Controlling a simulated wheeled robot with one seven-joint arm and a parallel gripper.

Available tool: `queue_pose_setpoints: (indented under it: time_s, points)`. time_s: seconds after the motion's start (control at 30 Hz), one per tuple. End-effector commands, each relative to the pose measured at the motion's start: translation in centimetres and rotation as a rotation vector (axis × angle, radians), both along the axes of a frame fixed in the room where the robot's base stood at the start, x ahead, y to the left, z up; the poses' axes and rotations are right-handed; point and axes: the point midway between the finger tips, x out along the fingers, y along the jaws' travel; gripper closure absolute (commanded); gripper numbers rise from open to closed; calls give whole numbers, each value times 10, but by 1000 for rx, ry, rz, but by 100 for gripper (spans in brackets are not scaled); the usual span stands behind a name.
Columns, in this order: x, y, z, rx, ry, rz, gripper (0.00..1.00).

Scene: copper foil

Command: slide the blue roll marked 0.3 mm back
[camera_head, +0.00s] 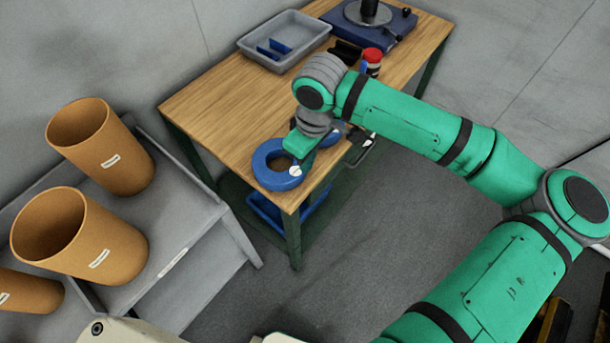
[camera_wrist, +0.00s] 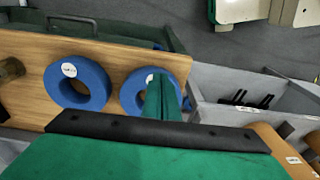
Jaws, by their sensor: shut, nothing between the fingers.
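Two blue ring-shaped rolls lie flat on the wooden table. One blue roll (camera_head: 264,172) is by the table's front corner; in the wrist view this roll (camera_wrist: 131,93) is partly behind my fingers. The other blue roll (camera_wrist: 58,88) lies further along the edge and is mostly hidden by my arm in the head view. Each has a white label, too small to read, so I cannot tell which is marked 0.3 mm. My gripper (camera_head: 302,160) is shut and empty, pointing down over the corner roll; it also shows in the wrist view (camera_wrist: 163,100). I cannot tell whether it touches the roll.
A grey tray (camera_head: 257,58) with blue pieces, a red-topped jar (camera_head: 373,56) and a blue device (camera_head: 390,32) stand further back on the wooden table (camera_head: 205,105). A grey stand (camera_head: 190,225) holds brown tubes (camera_head: 118,165) at left. The table between tray and rolls is clear.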

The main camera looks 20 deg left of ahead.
Motion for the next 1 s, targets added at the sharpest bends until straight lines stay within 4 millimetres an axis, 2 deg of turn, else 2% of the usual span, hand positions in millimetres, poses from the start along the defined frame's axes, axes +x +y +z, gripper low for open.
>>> queue_pose_setpoints:
  time_s: [0.03,0.1,0.27,0.47,0.83,1.0]
  points:
    - [1,-12,1,-36,4,-9,100]
    - [1,-22,1,-69,10,-17,100]
    - [0,-30,-5,-93,18,-23,100]
    - [0,-29,-33,-90,18,-23,100]
    - [0,-29,-102,-89,18,-22,100]
    - [9,-5,-99,-89,13,-19,100]
